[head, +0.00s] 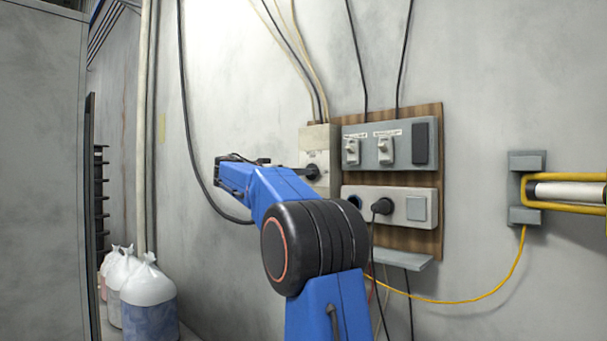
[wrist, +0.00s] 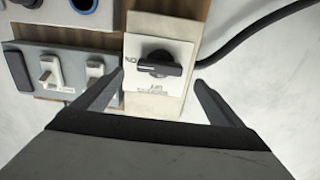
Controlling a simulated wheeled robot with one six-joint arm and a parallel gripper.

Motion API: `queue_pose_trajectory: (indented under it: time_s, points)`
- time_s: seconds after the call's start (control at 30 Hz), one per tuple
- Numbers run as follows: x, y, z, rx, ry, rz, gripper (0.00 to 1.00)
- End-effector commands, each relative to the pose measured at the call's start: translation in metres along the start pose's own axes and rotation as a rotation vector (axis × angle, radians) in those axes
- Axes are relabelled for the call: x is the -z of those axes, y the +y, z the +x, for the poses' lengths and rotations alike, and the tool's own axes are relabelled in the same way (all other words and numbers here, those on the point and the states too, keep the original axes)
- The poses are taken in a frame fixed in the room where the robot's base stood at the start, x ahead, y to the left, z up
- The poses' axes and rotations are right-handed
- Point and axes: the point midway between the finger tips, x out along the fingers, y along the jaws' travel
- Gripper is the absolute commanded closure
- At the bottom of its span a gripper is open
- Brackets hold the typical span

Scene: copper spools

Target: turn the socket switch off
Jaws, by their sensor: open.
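The grey-white switch box (head: 318,143) at the left of the wooden board carries a black rotary knob, which shows in the wrist view (wrist: 161,66) with its handle lying across the picture. My gripper (wrist: 158,78) is open and empty, its two fingers on either side of the knob and apart from it. To the right of this box in the head view, a grey panel holds two white toggle switches (head: 351,149) (head: 386,149) with labels too small to read. In the head view, my arm hides most of the gripper.
Below the toggles, a socket strip (head: 419,193) holds a black plug (head: 382,206) and a square switch. A small grey shelf (head: 404,261) sits below. Cables hang above. White bags (head: 148,294) stand at the lower left.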

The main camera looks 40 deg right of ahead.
Motion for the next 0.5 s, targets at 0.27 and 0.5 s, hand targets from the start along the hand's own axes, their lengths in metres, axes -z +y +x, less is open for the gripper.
queue_pose_trajectory:
  time_s: [0.27,0.5]
  points:
    - [-0.001,0.001,0.047,-0.003,-0.001,0.0,0.09]
    - [-0.001,0.0,0.068,-0.001,-0.001,-0.001,0.09]
